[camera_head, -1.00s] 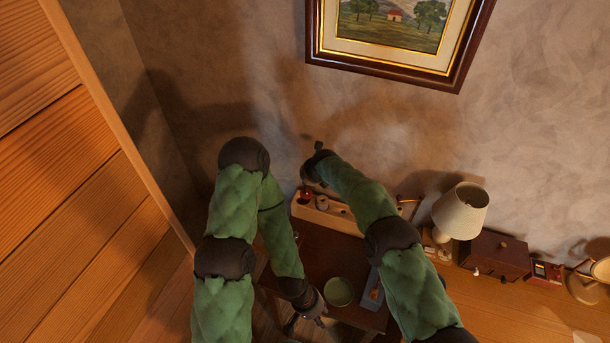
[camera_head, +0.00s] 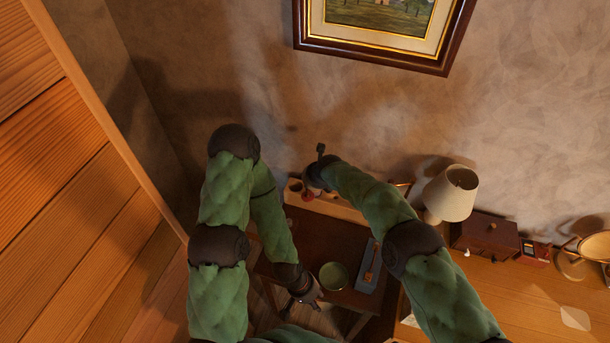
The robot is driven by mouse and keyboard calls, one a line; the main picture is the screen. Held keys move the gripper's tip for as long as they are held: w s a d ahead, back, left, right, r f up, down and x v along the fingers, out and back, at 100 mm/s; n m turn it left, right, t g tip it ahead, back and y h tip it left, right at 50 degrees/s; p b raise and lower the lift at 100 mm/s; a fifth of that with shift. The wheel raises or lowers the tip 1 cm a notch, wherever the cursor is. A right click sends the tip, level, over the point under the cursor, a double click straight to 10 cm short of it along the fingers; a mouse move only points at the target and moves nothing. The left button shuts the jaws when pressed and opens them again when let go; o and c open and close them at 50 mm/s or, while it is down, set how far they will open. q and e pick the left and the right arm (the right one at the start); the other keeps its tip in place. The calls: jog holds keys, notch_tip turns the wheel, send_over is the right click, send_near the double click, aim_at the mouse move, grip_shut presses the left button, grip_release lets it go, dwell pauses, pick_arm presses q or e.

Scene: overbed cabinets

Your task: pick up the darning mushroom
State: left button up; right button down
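I cannot pick out the darning mushroom for sure. A small reddish rounded thing (camera_head: 308,195) stands at the left part of a long pale wooden rack (camera_head: 345,210) by the wall, partly behind my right arm. My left gripper (camera_head: 314,299) points down beside the green round bowl (camera_head: 334,276) at the dark table's front left. Its fingers are too small and dark to read. My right gripper (camera_head: 320,156) is above the back of the rack, near the wall, and mostly hidden by its own wrist. No held object is clear in either gripper.
A blue-grey tray (camera_head: 369,277) with an orange-brown item lies right of the bowl on the dark brown table (camera_head: 318,247). A cream lamp (camera_head: 451,194), a dark wooden box (camera_head: 484,237) and a round mirror (camera_head: 590,248) stand farther right. A framed picture (camera_head: 385,43) hangs above.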

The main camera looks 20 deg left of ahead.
jog(key=s+d, duration=0.5)
jog(key=d, duration=0.1)
jog(key=shift+s, duration=0.15)
dwell(0.3)
